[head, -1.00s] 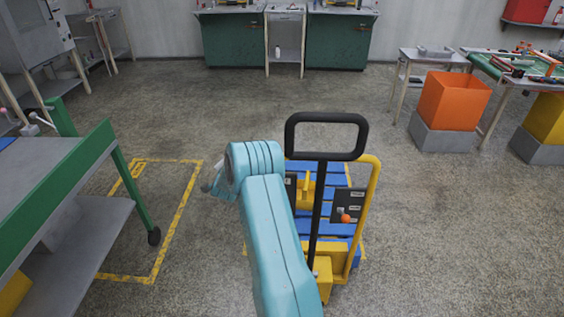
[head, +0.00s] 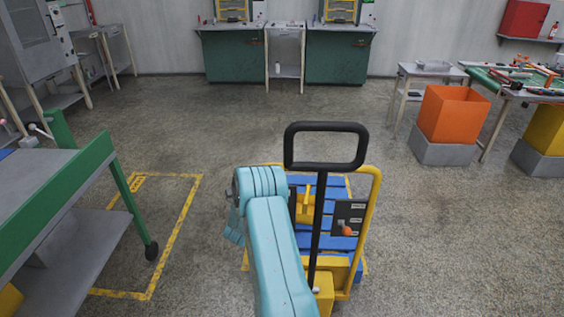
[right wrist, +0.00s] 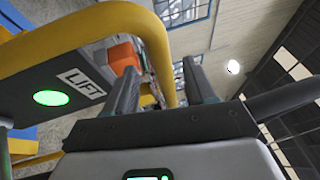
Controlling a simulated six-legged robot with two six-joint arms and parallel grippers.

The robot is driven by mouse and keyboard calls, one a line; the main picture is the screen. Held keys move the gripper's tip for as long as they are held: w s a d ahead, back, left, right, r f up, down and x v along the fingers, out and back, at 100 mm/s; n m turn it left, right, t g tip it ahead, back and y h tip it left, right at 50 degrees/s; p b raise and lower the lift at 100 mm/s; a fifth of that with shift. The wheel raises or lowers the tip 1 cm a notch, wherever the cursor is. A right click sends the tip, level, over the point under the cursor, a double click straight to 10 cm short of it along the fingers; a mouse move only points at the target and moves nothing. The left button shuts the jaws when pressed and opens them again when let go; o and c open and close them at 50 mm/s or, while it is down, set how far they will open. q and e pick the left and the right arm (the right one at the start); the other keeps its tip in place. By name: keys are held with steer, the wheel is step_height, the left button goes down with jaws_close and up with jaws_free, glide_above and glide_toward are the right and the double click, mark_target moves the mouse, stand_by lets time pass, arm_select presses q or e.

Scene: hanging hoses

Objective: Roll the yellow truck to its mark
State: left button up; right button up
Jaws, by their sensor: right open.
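The yellow truck (head: 372,205) stands in front of me in the head view, with a black loop handle (head: 326,168), a dark control panel and a blue slatted deck (head: 325,240). A yellow-outlined floor rectangle (head: 178,235) lies empty to its left. Pieces of yellow line also show beside the truck's base. In the right wrist view, my right gripper (right wrist: 160,68) is open. The truck's yellow tube (right wrist: 150,35) shows between its fingers; I cannot tell whether it lies inside the jaws. The LIFT panel (right wrist: 85,85) with a green light is at left. My left gripper is not in view.
A green-framed bench (head: 75,200) stands left, its leg beside the floor rectangle. An orange bin (head: 452,115) on a grey block and a work table (head: 510,90) are at right. Green cabinets (head: 232,55) line the back wall. Floor between is clear.

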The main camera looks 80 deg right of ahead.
steer(key=x, duration=0.7)
steer(key=shift+d+p, duration=0.15)
steer(key=shift+p, duration=0.3)
steer(key=shift+c, duration=0.3)
jaws_close()
